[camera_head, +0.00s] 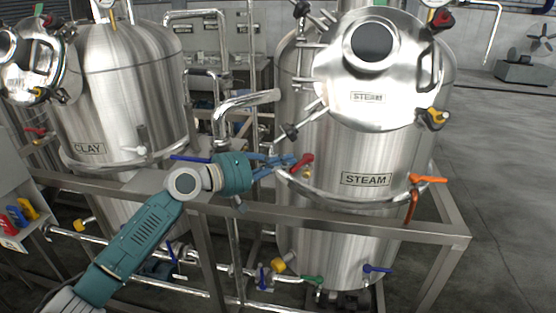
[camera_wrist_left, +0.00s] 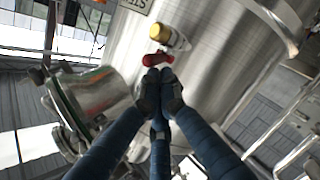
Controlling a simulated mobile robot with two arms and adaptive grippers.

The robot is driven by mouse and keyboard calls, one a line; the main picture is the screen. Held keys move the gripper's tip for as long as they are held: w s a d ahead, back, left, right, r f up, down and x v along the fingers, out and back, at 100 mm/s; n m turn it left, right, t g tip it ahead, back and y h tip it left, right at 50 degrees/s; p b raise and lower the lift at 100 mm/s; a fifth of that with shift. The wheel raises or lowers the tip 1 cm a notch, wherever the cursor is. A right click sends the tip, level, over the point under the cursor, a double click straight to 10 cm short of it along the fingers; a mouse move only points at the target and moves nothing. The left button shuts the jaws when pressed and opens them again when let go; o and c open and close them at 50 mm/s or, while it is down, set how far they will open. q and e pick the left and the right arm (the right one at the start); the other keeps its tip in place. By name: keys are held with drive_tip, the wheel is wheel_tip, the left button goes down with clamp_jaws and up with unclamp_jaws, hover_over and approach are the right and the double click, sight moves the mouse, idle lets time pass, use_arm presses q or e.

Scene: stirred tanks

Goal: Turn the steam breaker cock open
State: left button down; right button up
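The steam tank (camera_head: 336,150) is a large steel vessel at the right, with a STEAM plate on its side. A small cock with a red handle (camera_head: 303,160) sits on its left side. In the left wrist view the red handle (camera_wrist_left: 157,61) lies beside a yellow-topped fitting (camera_wrist_left: 180,37). My left gripper (camera_head: 292,161) reaches to this handle from the left. In the left wrist view its blue fingers (camera_wrist_left: 161,80) come together at the handle's near edge. I cannot tell whether they touch it. My right gripper is not in view.
A steel frame rail (camera_head: 330,220) runs below my left gripper. An orange-handled valve (camera_head: 428,180) is on the tank's right. The clay tank (camera_head: 110,100) stands at the left, and pipes (camera_head: 245,103) fill the gap between tanks. Open floor (camera_head: 500,170) lies at the right.

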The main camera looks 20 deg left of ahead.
use_arm(q)
drive_tip(key=shift+s+d+f, duration=0.25)
drive_tip(key=shift+s+f, duration=0.05)
drive_tip(key=shift+f, duration=0.05)
drive_tip(key=shift+s+d, duration=0.4)
drive_tip(key=shift+d, duration=0.25)
